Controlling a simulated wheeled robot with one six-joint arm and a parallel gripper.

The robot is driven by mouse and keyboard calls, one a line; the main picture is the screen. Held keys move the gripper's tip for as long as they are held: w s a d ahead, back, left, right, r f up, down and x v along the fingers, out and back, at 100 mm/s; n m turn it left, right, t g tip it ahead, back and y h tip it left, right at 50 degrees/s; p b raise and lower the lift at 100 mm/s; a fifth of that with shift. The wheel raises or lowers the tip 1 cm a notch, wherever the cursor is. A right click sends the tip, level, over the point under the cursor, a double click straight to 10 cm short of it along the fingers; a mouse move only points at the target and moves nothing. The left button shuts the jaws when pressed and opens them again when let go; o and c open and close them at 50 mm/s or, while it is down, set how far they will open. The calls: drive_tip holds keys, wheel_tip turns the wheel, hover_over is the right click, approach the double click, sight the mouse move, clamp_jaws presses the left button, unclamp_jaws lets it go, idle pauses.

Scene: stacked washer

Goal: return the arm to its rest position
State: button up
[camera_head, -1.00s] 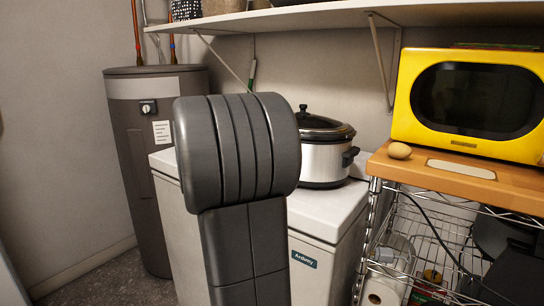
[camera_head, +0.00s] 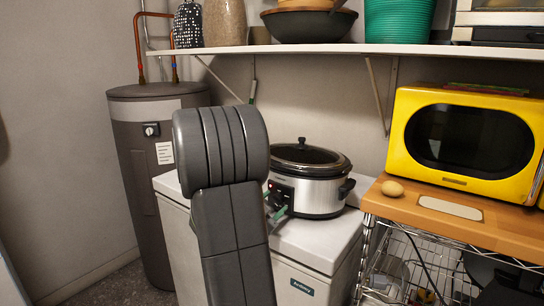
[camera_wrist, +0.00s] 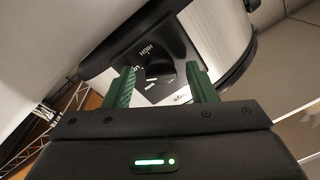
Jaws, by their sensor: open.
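My arm (camera_head: 230,225) stands in front of the white chest appliance in the head view and hides part of it. My gripper (camera_wrist: 162,84) shows two green fingers, spread apart with nothing held between them. In the wrist view, the slow cooker's dark control knob (camera_wrist: 158,66) appears between the fingers; I cannot tell if they touch it. In the head view, the green fingers (camera_head: 277,207) show just right of my arm, at the front of the silver slow cooker (camera_head: 320,192). The cooker has a dark lid and sits upright on the white appliance (camera_head: 325,242).
A yellow microwave (camera_head: 465,140) and an egg-like object (camera_head: 392,188) rest on a wooden-topped wire rack (camera_head: 500,228) at right. A shelf (camera_head: 300,49) with bowls and vases runs above. A grey water heater (camera_head: 130,190) stands at left.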

drive_tip(key=n+p, duration=0.4)
drive_tip(key=p, duration=0.1)
drive_tip(key=n+p, duration=0.1)
drive_tip(key=p, duration=0.1)
drive_tip(key=shift+r+n+y+p, duration=0.25)
drive_tip(key=shift+n+y+p, duration=0.05)
drive_tip(key=shift+n+y, duration=0.1)
drive_tip(key=shift+f+n+p, duration=0.1)
drive_tip(key=shift+n+p, duration=0.9)
drive_tip(key=shift+p, duration=0.25)
